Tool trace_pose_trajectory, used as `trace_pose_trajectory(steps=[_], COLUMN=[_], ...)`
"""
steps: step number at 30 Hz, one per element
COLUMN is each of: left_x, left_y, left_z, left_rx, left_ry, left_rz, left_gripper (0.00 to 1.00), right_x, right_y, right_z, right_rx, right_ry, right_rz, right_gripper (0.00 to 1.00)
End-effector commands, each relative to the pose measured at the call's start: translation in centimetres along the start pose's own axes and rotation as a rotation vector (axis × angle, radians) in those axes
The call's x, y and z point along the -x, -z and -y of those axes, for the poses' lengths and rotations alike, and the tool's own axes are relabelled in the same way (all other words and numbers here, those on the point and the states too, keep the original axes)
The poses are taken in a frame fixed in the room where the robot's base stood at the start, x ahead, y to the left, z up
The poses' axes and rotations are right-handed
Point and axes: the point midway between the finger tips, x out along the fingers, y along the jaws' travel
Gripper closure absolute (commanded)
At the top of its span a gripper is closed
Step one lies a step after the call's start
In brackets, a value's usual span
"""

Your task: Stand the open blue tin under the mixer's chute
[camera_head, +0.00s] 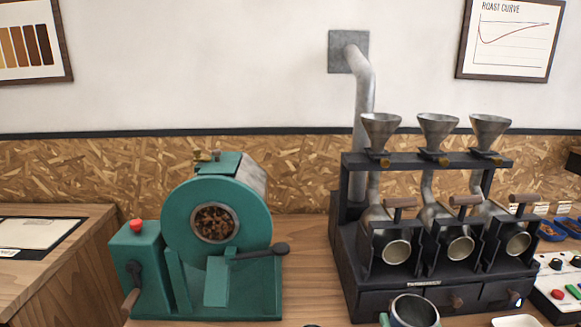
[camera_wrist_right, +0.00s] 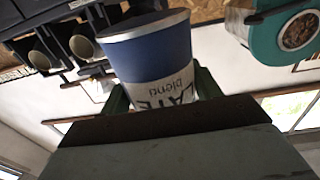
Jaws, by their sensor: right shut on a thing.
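The open blue tin (camera_wrist_right: 150,58) shows in the right wrist view, with a white label reading "LATE blend". In the head view its open rim and grey inside (camera_head: 414,309) show at the bottom edge, and its lower part is cut off. My right gripper (camera_wrist_right: 163,92) is shut on the tin's sides, its green fingers one on each side; in the head view only fingertips (camera_head: 412,321) show. The teal mixer (camera_head: 180,282) stands left of the tin, with beans behind its round window and a dark-knobbed lever. My left gripper is not in view.
A black three-funnel machine (camera_head: 372,301) with metal cups stands just behind the tin. A control box (camera_head: 562,275) with knobs and blue trays (camera_head: 550,230) are at the right. A pale dish (camera_head: 515,321) is at the bottom right. Wooden counter (camera_head: 305,275) between the machines is bare.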

Motion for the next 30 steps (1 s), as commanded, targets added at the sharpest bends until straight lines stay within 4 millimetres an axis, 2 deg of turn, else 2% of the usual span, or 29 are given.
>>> trace_pose_trajectory(steps=[9, 13, 17, 24, 30], left_x=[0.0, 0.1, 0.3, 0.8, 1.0], left_y=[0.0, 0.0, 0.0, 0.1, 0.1], left_z=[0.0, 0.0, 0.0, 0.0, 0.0], left_rx=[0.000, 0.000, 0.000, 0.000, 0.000], left_ry=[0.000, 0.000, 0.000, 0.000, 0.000], left_rz=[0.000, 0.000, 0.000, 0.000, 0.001], left_gripper=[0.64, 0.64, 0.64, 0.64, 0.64], right_x=[0.0, -0.8, -2.8, -7.5, -9.9], right_y=[0.0, -0.4, -1.7, -5.5, -7.9], right_z=[-0.1, 0.4, 1.6, 4.0, 4.8], right_rx=[0.001, 0.001, 0.000, 0.001, 0.003], right_ry=[-0.001, 0.017, 0.070, 0.221, 0.312], right_rz=[-0.005, -0.012, -0.026, -0.034, -0.014], right_gripper=[0.61, 0.61, 0.61, 0.61, 0.61])
